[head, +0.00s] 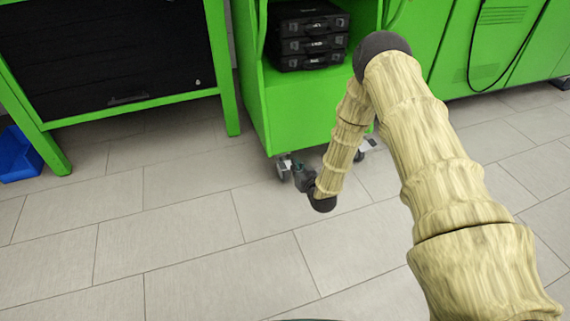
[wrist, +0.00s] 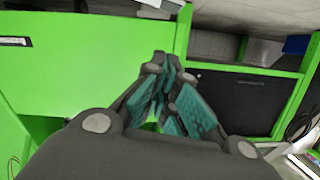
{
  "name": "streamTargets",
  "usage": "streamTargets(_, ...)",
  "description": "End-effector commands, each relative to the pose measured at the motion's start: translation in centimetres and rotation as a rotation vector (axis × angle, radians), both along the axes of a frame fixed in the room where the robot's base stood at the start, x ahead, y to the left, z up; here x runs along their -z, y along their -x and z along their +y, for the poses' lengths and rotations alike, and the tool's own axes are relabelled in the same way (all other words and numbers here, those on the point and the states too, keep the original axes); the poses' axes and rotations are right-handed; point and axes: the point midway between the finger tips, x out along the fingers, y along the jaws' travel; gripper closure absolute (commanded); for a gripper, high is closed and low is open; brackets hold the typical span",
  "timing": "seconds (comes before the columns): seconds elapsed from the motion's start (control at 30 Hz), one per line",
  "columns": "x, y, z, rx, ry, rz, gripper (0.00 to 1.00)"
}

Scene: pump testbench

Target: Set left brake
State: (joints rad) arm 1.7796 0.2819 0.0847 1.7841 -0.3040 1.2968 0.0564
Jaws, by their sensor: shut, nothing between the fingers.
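The green cart (head: 312,112) stands on casters. Its left caster (head: 284,167), where the left brake is, shows under the cart's lower left corner in the head view; the brake lever cannot be made out. My gripper (head: 298,168) is low, right beside this caster, overlapping it in the picture; contact cannot be told. In the wrist view, turned upside down, my gripper (wrist: 163,70) shows its teal-padded fingers together with nothing held. The cart's green side (wrist: 75,75) fills the left there, and a grey-white caster part (wrist: 160,8) shows at the top edge.
The right caster (head: 366,150) is partly behind my arm. Black cases (head: 308,45) sit on the cart's shelf. A green workbench with a black drawer front (head: 110,55) stands to the left, with a blue bin (head: 18,155) beside its leg. The tiled floor in front is clear.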

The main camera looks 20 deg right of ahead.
Motion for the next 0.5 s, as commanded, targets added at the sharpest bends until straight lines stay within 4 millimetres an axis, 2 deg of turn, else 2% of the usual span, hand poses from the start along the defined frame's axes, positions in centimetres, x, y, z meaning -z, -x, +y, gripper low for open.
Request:
streamTargets(0.17, 0.4, -0.9, 0.1, 0.000, 0.000, 0.000, 1.00)
streamTargets(0.5, 1.9, -5.8, 0.5, -0.001, 0.001, -0.001, 1.00)
